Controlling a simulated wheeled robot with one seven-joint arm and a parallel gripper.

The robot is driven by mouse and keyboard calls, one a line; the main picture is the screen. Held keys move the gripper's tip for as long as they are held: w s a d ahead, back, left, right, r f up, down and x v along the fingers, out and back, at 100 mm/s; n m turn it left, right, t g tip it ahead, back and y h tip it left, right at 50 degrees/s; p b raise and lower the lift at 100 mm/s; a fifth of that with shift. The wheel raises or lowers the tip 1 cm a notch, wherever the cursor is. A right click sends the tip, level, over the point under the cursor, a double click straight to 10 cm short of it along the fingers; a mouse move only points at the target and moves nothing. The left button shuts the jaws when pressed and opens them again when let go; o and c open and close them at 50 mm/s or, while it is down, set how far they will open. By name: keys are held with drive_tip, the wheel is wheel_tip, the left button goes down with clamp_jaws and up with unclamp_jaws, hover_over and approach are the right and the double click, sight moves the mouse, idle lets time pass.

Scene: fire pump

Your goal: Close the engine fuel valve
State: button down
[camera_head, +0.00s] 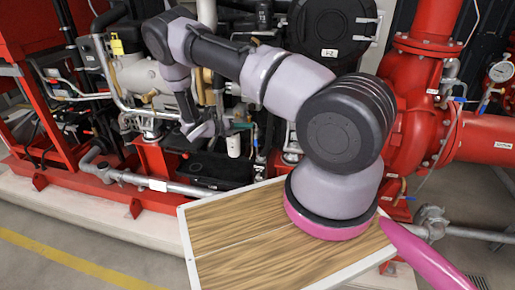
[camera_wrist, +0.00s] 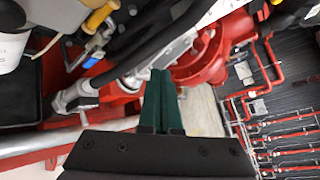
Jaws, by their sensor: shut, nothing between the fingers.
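My gripper (camera_head: 243,126) reaches over the engine side of the pump set in the head view, in front of the pipes and hoses. In the wrist view its two dark green fingers (camera_wrist: 162,76) are together, with nothing held between them. A small valve-like fitting with a yellow handle (camera_wrist: 101,16) and a blue part (camera_wrist: 90,62) shows at the upper left of the wrist view, apart from the fingers. I cannot tell whether this is the engine fuel valve or how it is set. No fuel valve label is readable, and my arm hides part of the engine.
A large red pump casing (camera_head: 408,125) stands to the right, with a red pipe (camera_head: 485,138). A red frame (camera_head: 25,90) stands at the left. A silver pipe (camera_head: 165,186) runs low along the skid. Open floor (camera_head: 75,240) lies at the front left.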

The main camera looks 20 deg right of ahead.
sight(256, 140)
wheel_tip(256, 140, down, 16)
drive_tip(key=a+n+t, duration=0.1)
drive_tip(key=n+t, duration=0.7)
drive_tip(key=n, duration=0.5)
drive_tip(key=shift+s+f, duration=0.15)
drive_tip(key=shift+s, duration=0.1)
drive_tip(key=x, duration=1)
